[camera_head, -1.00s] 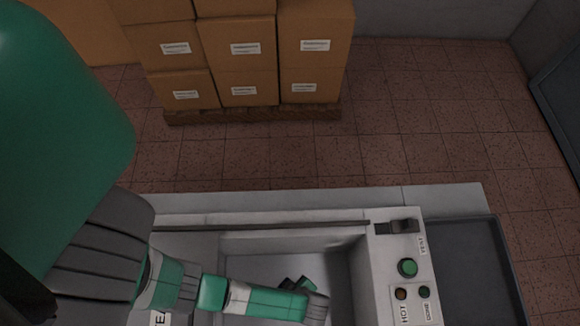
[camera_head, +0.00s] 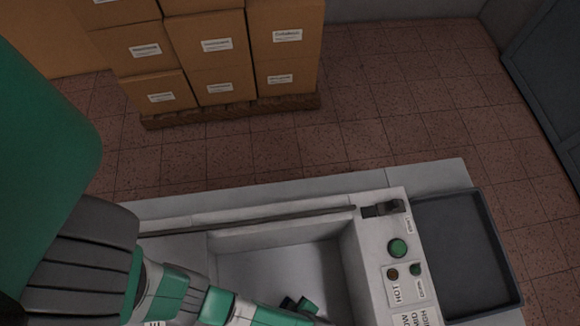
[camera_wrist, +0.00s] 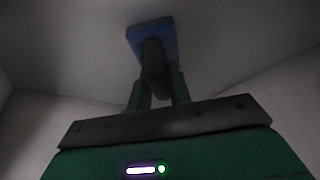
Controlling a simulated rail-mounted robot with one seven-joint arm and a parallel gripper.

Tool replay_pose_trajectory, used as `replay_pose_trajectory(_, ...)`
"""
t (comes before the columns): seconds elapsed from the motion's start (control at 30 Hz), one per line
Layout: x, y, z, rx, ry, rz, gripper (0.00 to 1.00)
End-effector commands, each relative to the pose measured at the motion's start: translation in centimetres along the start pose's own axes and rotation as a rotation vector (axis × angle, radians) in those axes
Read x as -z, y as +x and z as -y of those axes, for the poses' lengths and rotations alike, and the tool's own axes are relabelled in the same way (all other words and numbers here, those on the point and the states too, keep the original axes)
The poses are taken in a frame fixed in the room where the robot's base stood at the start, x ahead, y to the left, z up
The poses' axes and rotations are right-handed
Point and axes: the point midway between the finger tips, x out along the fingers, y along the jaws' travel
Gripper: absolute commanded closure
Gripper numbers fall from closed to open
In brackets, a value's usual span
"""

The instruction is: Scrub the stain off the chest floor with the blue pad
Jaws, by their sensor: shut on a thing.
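The blue pad (camera_wrist: 138,38) is at the top middle of the wrist view, on the end of a dark handle (camera_wrist: 154,62). My gripper (camera_wrist: 158,90) is shut on this handle, between its green fingers. The pad is against or just over the pale chest floor (camera_wrist: 215,55); I cannot tell whether it touches. In the head view my arm reaches down into the open white chest (camera_head: 290,238), and my gripper (camera_head: 297,304) shows only in part at the bottom edge. I see no stain on the visible floor; the pad and gripper cover part of it.
The chest walls (camera_wrist: 50,118) stand close on both sides. A control panel (camera_head: 385,240) with buttons and a switch is on the chest's right. A dark tray (camera_head: 450,245) lies to its right. Stacked cartons (camera_head: 215,60) stand on a pallet behind, with bare tiled floor between.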

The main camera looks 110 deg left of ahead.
Motion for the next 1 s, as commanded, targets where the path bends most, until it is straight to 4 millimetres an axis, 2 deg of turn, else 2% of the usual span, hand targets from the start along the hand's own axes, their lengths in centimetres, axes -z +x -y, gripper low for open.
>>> replay_pose_trajectory(0.57, -3.5, -1.3, 3.6, 0.002, -0.003, 0.001, 1.00)
replay_pose_trajectory(0.73, -2.3, -4.1, 3.6, 0.001, -0.005, 0.002, 1.00)
replay_pose_trajectory(1.0, -1.4, -6.2, 3.6, 0.001, -0.004, 0.000, 1.00)
